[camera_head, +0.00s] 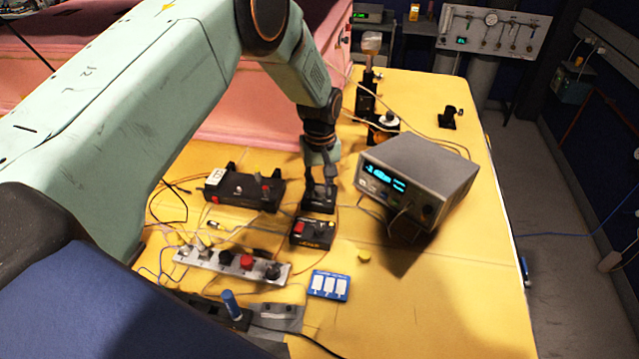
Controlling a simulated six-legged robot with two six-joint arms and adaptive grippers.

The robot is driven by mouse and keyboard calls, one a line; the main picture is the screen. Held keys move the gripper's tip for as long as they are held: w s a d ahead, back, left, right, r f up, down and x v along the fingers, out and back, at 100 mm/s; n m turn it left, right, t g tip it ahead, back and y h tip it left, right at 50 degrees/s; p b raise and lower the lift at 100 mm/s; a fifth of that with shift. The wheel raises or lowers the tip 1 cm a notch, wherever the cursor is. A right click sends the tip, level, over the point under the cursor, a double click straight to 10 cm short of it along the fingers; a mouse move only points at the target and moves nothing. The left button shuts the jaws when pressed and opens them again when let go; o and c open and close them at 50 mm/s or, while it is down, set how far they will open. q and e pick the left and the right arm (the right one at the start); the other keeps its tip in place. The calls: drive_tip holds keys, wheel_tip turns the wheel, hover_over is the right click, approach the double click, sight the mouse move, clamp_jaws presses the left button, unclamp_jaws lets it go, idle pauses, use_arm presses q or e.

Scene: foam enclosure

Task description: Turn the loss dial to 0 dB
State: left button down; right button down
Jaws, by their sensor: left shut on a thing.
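My left arm comes in from the upper left and reaches down over the yellow table. My left gripper (321,183) points down at a small dark box (318,208) near the middle of the table. Its fingers are closed on the dial at the top of this box. The dial is mostly hidden between the fingers, and its markings and pointer are too small to read. My right gripper is not in view.
A grey instrument (425,170) with a lit display stands close on the right. A black box (243,188), a smaller box (313,233), a strip of knobs (232,265) and a blue card (329,285) lie around. Cables cross the table (460,300); its front right is clear.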

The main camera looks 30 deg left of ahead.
use_arm(q)
drive_tip(key=shift+s+f+n, duration=0.15)
drive_tip(key=shift+n, duration=0.25)
drive_tip(key=c, duration=1.1)
unclamp_jaws()
